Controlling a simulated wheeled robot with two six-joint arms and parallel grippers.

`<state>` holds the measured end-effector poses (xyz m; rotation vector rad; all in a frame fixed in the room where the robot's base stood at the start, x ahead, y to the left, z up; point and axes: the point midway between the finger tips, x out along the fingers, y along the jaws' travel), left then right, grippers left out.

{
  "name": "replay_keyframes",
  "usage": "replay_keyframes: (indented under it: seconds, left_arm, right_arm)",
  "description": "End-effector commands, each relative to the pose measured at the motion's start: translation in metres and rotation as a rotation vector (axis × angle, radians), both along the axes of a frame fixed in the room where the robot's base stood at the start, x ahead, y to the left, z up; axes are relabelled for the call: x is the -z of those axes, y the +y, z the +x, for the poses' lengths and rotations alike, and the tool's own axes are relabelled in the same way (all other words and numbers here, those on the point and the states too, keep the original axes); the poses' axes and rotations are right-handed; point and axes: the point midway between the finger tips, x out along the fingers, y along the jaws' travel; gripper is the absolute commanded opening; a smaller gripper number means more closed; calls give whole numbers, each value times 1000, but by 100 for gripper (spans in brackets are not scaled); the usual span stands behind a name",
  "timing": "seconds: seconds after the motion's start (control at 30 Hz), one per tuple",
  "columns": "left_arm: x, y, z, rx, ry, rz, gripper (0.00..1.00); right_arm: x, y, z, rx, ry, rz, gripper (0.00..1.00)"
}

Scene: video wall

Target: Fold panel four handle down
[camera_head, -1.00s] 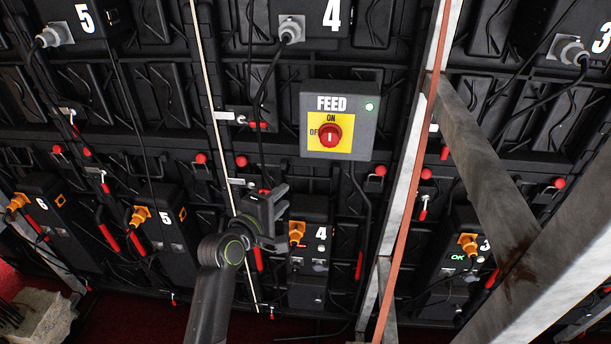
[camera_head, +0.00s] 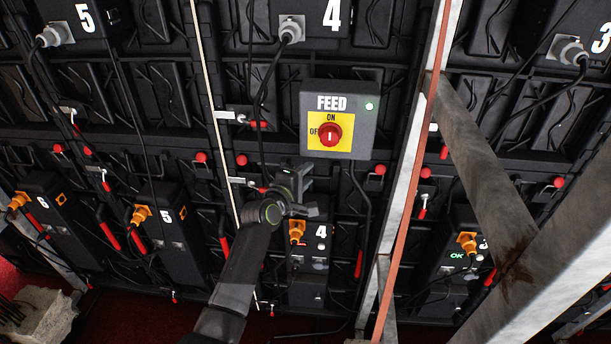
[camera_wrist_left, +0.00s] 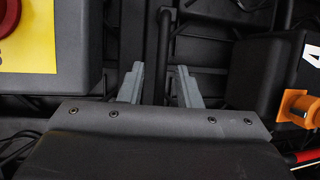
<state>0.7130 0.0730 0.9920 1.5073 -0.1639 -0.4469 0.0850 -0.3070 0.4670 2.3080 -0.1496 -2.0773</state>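The panel four box, a black box marked 4 (camera_head: 321,231) with an orange plug (camera_head: 297,231), is low in the middle of the head view. Red-gripped handles hang left (camera_head: 225,246) and right (camera_head: 358,264) of it; I cannot tell for sure which is panel four's. My left gripper (camera_head: 306,188) is above this box and below the FEED switch, clear of both red grips. In the left wrist view its two fingers (camera_wrist_left: 160,87) are apart with nothing held. A dark bent bar (camera_wrist_left: 164,45) lies beyond them; I cannot tell its depth. My right gripper is out of view.
The FEED box (camera_head: 338,120) with its red knob and green light is just above the gripper. A pale steel post with an orange strap (camera_head: 408,190) and a diagonal beam (camera_head: 480,165) stand to the right. Black cables hang across the wall. Boxes 5 (camera_head: 165,235) and 6 (camera_head: 45,215) are left.

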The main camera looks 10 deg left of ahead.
Motion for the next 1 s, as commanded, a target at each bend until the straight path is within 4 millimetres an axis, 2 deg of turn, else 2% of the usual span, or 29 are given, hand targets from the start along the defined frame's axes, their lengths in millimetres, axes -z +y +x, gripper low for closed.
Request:
replay_keyframes:
  seconds: [0.3, 0.53, 0.77, 1.0]
  left_arm:
    - [0, 0, 1, 0, 0, 0, 31]
    - [0, 0, 1, 0, 0, 0, 1]
    - [1, 0, 1, 0, -1, 0, 0]
    - [7, -1, 1, 0, -30, -1, 0]
  right_arm:
    - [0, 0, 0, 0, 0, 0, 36]
    - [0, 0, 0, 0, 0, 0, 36]
    - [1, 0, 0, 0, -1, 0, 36]
    - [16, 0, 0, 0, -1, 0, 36]
